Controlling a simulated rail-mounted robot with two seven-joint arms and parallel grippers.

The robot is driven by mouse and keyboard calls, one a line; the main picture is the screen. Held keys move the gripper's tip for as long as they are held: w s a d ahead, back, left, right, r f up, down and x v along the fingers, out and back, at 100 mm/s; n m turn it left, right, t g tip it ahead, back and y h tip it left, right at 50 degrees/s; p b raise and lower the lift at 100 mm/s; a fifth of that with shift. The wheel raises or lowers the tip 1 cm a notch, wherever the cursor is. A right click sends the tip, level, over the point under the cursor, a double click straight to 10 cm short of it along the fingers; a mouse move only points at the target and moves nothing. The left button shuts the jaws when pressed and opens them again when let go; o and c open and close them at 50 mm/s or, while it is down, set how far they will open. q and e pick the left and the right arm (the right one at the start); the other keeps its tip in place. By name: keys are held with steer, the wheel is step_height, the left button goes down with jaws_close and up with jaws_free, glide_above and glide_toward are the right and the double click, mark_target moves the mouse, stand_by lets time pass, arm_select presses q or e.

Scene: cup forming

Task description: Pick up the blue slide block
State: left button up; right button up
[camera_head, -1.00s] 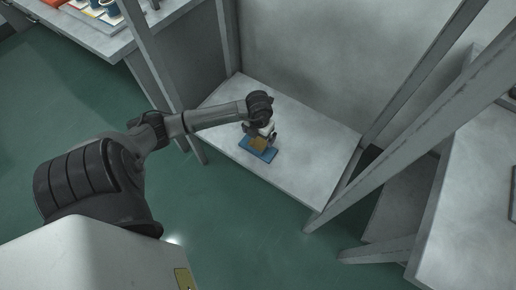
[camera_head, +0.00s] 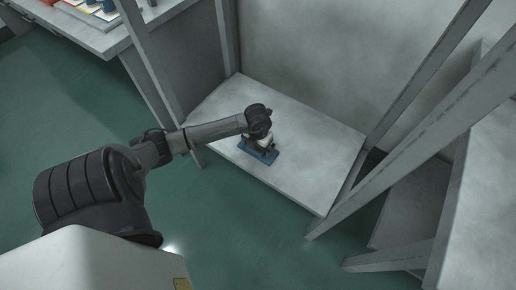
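The blue slide block (camera_head: 268,157) lies on the grey shelf (camera_head: 318,150), near its front left part. My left gripper (camera_head: 263,146) is directly over the block, pointing down at it, and hides its middle and upper part. Only the block's blue edges show around the gripper. The fingers are small and dark here, and I cannot tell whether they are apart or closed on the block. My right gripper is not in view.
Grey frame posts (camera_head: 227,40) stand at the shelf's corners, with a slanted beam (camera_head: 420,140) on the right. Another grey surface (camera_head: 485,210) is at the right. The shelf is bare right of the block.

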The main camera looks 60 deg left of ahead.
arm_select(q)
steer(key=c, duration=1.6)
steer(key=shift+w+r, duration=0.1)
steer(key=shift+r, duration=0.05)
steer(key=shift+c, duration=0.7)
